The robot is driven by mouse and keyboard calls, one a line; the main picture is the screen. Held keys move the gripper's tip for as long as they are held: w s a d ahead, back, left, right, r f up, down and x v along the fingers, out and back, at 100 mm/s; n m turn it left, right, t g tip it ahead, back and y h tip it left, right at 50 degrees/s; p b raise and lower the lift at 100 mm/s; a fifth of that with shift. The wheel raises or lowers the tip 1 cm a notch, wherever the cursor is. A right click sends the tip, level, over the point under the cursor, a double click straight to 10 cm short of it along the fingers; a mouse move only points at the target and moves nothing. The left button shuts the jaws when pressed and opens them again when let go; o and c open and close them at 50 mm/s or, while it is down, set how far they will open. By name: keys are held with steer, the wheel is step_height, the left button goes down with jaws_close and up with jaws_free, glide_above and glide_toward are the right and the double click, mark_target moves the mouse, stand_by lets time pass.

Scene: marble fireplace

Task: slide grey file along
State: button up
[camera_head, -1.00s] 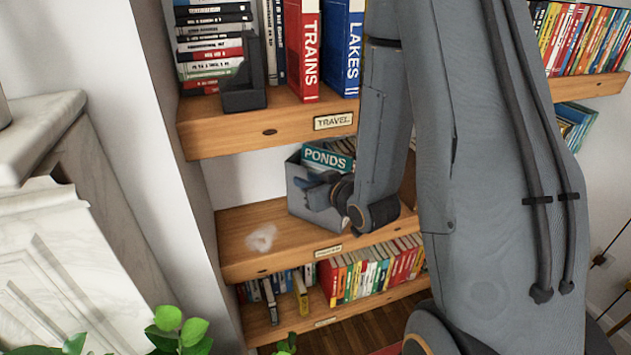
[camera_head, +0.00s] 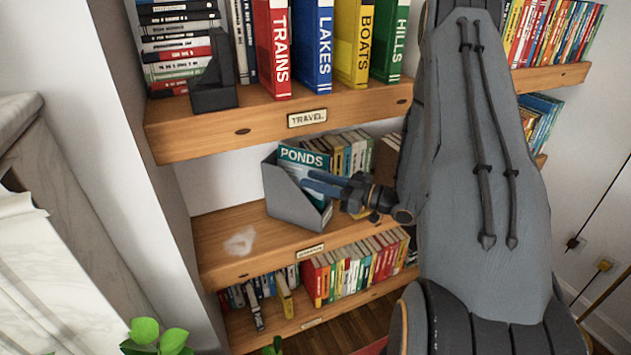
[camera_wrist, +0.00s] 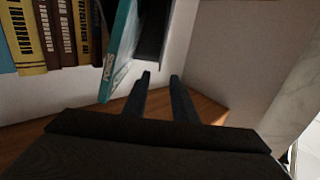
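The grey file (camera_head: 283,207) stands on the middle shelf with a teal PONDS book (camera_head: 303,156) in it. My gripper (camera_head: 304,181) reaches in from the right, at the file's open side, its fingers pointing left. I cannot tell whether it touches the file. In the wrist view, my gripper's two fingers (camera_wrist: 160,75) are apart with nothing visible between them. The teal book (camera_wrist: 119,55) and a dark grey inner part of the file (camera_wrist: 151,32) are just beyond the fingertips.
A whitish patch (camera_head: 241,241) marks the bare shelf left of the file. Several books (camera_head: 352,149) stand behind it to the right. The TRAVEL shelf (camera_head: 260,131) is above, with a dark bookend (camera_head: 214,95). A white side wall (camera_head: 150,190) bounds the left.

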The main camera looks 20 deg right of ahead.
steer(key=shift+a, duration=0.1)
steer(key=shift+p+x, duration=0.85)
steer(key=shift+x, duration=3.05)
jaws_close()
